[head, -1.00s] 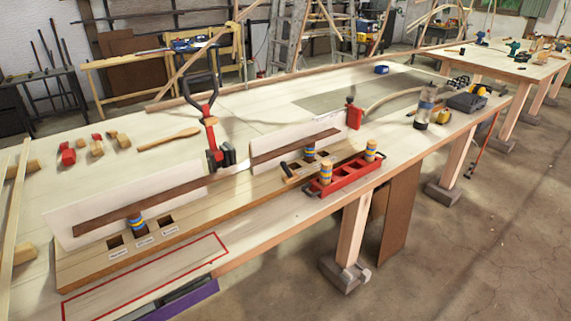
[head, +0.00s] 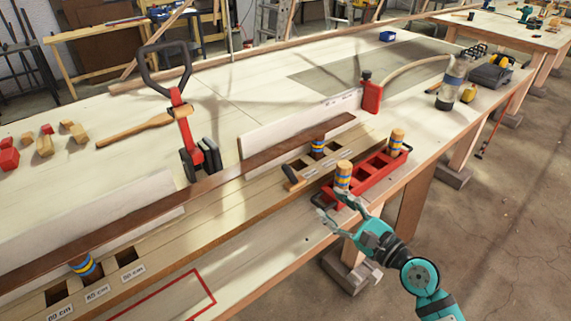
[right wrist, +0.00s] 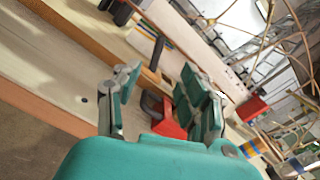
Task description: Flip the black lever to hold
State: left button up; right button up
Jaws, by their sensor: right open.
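A tall lever with a black loop handle (head: 152,72) on a red arm (head: 183,112) stands upright beside the long plank fixture (head: 225,205) in the head view. A smaller dark handle (head: 290,177) lies on the fixture beside the slots; which of the two is the task's lever I cannot tell. No "hold" mark is readable. My right gripper (head: 328,206) is open and empty at the near end of the red tray (head: 372,172), right of the small handle. In the right wrist view, its spread fingers (right wrist: 162,98) have a red part between them. My left gripper is out of view.
Two striped wooden pegs (head: 343,176) stand in the red tray. A striped peg (head: 85,267) stands in the fixture near labelled slots. A red bottle (head: 371,93) stands behind the tray. A red outline (head: 203,283) marks clear bench at the front.

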aim_at(290, 173)
jog(key=x, duration=1.5)
jog(key=shift+w+a+f+p, duration=0.1)
jog(key=shift+w+a+p, duration=0.15)
jog(key=shift+p, duration=0.15)
jog(key=shift+w+a, duration=0.25)
jog(key=shift+w, duration=0.1)
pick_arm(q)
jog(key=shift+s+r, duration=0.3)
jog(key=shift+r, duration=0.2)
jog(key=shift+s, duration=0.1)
pick_arm(e)
grip_shut()
